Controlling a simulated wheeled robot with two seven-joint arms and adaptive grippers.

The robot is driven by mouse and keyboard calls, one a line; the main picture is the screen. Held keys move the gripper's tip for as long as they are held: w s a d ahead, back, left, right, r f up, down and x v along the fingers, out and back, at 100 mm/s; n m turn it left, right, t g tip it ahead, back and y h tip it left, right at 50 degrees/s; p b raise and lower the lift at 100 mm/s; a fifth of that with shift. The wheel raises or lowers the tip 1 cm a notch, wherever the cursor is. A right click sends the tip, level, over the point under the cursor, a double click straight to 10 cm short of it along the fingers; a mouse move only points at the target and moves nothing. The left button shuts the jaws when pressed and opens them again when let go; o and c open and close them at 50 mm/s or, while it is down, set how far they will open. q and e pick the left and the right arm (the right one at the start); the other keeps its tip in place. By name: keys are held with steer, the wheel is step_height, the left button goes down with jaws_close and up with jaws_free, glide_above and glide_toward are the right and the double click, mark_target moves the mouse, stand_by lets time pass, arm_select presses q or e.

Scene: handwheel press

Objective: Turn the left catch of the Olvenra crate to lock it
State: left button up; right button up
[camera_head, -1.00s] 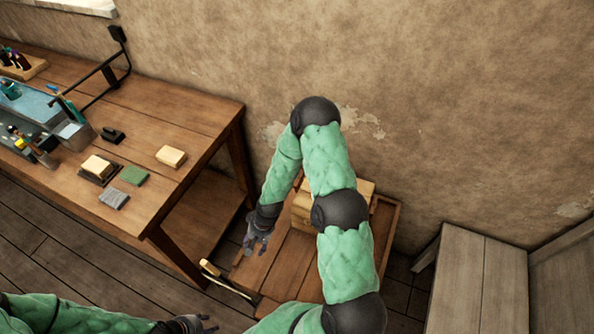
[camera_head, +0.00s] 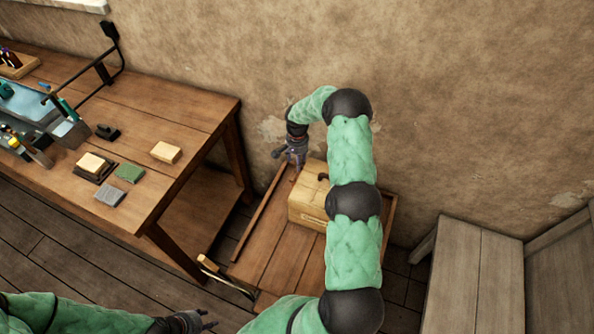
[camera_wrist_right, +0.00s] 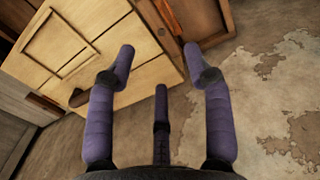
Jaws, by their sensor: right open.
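The pale wooden crate (camera_head: 307,207) stands on a low wooden platform, partly hidden by my right arm. A dark hooked piece (camera_head: 323,177) shows on its top. In the right wrist view the crate (camera_wrist_right: 112,55) fills the upper left, with a dark knob-like piece (camera_wrist_right: 78,97) near its edge. I cannot tell which piece is the left catch or how it is turned. My right gripper (camera_head: 287,155) is at the crate's far left corner, by the wall. Its fingers (camera_wrist_right: 159,60) are spread and empty. My left gripper (camera_head: 207,321) is at the bottom edge, apart from the crate, its fingers apart.
The platform (camera_head: 262,255) has bare boards in front of the crate. A workbench (camera_head: 190,110) with blocks and tools stands at left. A grey wooden bench (camera_head: 470,270) stands at right. The wall (camera_head: 450,90) is close behind the crate.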

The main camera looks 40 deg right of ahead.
mark_target(295, 173)
step_height(295, 173, down, 7)
steer(key=shift+r+b, duration=0.15)
steer(key=shift+b, duration=0.3)
jaws_close()
